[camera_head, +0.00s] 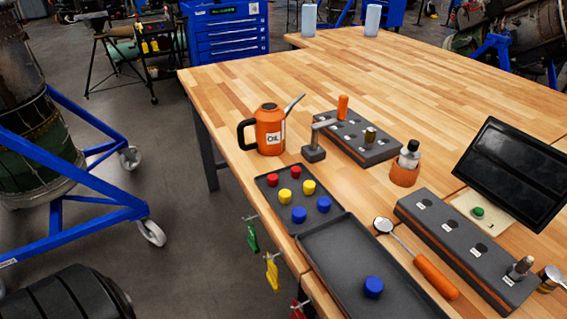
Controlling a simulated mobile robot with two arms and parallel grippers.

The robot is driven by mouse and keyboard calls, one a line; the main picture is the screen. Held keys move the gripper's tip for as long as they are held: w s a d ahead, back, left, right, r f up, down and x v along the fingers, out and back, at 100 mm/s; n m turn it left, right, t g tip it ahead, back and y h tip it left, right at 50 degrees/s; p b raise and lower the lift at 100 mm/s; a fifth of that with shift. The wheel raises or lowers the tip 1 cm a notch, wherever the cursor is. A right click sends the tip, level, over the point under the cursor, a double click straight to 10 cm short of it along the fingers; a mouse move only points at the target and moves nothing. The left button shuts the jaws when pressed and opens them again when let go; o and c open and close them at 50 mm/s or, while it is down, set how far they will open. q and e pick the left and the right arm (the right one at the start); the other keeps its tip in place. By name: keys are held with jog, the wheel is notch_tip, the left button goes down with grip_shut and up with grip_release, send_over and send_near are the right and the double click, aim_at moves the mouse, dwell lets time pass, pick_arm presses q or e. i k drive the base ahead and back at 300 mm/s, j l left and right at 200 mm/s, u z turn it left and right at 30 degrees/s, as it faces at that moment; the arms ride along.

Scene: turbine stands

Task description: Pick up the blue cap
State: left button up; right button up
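Three blue caps are in view. One blue cap (373,287) sits alone in the near dark tray (330,270). Two more, a left blue cap (299,215) and a right blue cap (324,204), sit in the far dark tray (268,205) with two yellow caps (284,196) and two red caps (272,180). Neither of my grippers is in view, and nothing touches the caps.
Coloured clips (272,272) hang off the left edge. The table's far part is mostly clear.

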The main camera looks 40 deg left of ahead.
aim_at(373, 286)
jog(key=k+u, duration=0.1)
jog(key=u, duration=1.1)
jog(key=i+l+u, duration=0.1)
jog(key=u, duration=3.15)
jog(key=j+z, duration=0.15)
jog(key=z, duration=1.55)
jog(key=k+z, duration=0.1)
jog(key=z, duration=0.75)
jog(key=k+z, duration=0.1)
jog(key=z, duration=0.8)
jog(key=l+z, duration=0.1)
jog(key=z, duration=0.3)
jog(key=k+j+u, duration=0.2)
jog(key=k+j, duration=0.2)
jog(key=j, duration=0.2)
